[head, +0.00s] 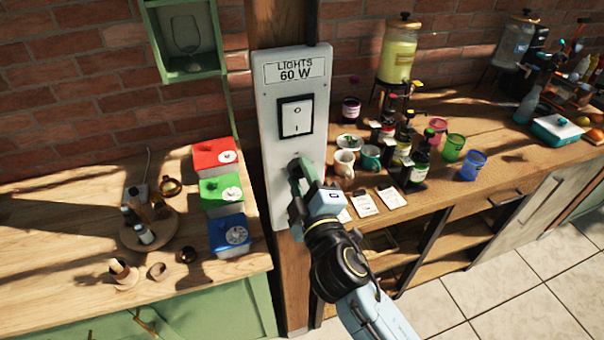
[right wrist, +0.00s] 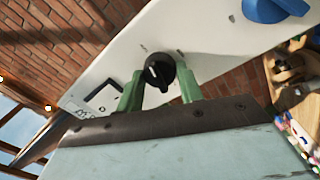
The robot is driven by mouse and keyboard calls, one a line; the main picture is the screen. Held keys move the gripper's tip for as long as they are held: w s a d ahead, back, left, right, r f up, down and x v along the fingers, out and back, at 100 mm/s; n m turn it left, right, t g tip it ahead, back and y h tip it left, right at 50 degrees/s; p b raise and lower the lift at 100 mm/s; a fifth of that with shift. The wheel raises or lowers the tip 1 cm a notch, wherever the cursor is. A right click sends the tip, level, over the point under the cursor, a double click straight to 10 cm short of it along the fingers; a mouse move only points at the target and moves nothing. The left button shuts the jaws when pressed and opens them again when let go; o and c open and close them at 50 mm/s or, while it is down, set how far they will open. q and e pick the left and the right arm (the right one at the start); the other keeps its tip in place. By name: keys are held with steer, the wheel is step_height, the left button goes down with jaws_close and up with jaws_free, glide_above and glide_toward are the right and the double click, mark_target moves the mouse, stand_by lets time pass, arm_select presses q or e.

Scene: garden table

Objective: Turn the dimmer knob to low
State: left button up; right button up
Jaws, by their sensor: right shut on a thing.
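A tall white wall panel (head: 279,165) bears a "LIGHTS 60 W" label (head: 294,70) and a white rocker switch (head: 296,117) in a black frame. Below the switch, my right gripper (head: 299,169) reaches the panel and mostly hides the dimmer knob in the head view. In the right wrist view the round black knob (right wrist: 159,72) sits between the two green fingers of my right gripper (right wrist: 160,82), which is shut on it. A small white mark shows on the knob's face. My left gripper is not in view.
Left of the panel, red (head: 215,157), green (head: 221,194) and blue (head: 230,235) boxes stand on a wooden counter (head: 50,230). Right of it, mugs, bottles and a yellow drink dispenser (head: 397,55) crowd another counter. Paper cards (head: 363,204) lie near my right arm.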

steer(key=shift+r+n, duration=0.1)
steer(key=shift+n, duration=0.9)
steer(key=o, duration=1)
steer(key=shift+b+v, duration=1.35)
steer(key=shift+v, duration=5.35)
steer(key=shift+w+d, duration=0.1)
